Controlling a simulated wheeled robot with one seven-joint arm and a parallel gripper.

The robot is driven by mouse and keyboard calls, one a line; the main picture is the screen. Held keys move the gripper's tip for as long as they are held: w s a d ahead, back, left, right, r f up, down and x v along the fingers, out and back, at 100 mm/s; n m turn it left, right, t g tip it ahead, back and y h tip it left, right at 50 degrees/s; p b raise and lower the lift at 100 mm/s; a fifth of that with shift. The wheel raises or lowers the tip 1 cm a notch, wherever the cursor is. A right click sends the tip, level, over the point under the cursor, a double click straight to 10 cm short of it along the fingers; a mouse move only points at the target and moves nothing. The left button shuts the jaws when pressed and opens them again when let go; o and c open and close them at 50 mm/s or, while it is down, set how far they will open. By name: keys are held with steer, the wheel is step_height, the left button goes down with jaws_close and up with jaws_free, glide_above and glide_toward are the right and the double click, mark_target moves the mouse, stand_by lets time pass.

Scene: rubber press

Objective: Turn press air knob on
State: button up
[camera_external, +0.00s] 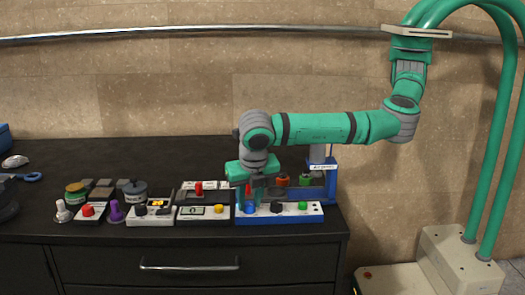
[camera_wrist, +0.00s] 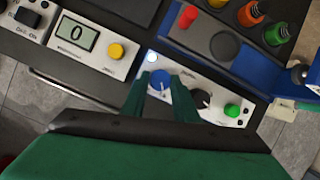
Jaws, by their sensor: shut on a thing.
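The press (camera_external: 328,190) stands at the right end of the black counter, with a white front panel (camera_external: 290,214). The panel carries a blue knob (camera_external: 250,209), a black knob (camera_external: 276,207) and a green button (camera_external: 302,205). The wrist view shows the same blue knob (camera_wrist: 159,82), black knob (camera_wrist: 200,98) and green button (camera_wrist: 232,110). My gripper (camera_external: 249,203) points down over the panel's left end. Its fingers (camera_wrist: 161,86) stand on either side of the blue knob and are shut on it. The panel lettering is too small to read.
Left of the panel is a box with a display reading 0 (camera_wrist: 76,36) and a yellow button (camera_wrist: 116,51). Behind the panel are a red bottle (camera_wrist: 187,16), an orange bottle (camera_wrist: 250,13) and a green-topped one (camera_wrist: 277,33). A drawer handle (camera_external: 190,267) is below.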

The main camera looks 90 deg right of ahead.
steer(key=o, duration=1)
steer(key=shift+o, duration=0.2)
steer(key=shift+r, duration=0.1)
steer(key=v, duration=1)
steer(key=shift+r, duration=0.3)
steer(key=shift+a, duration=0.1)
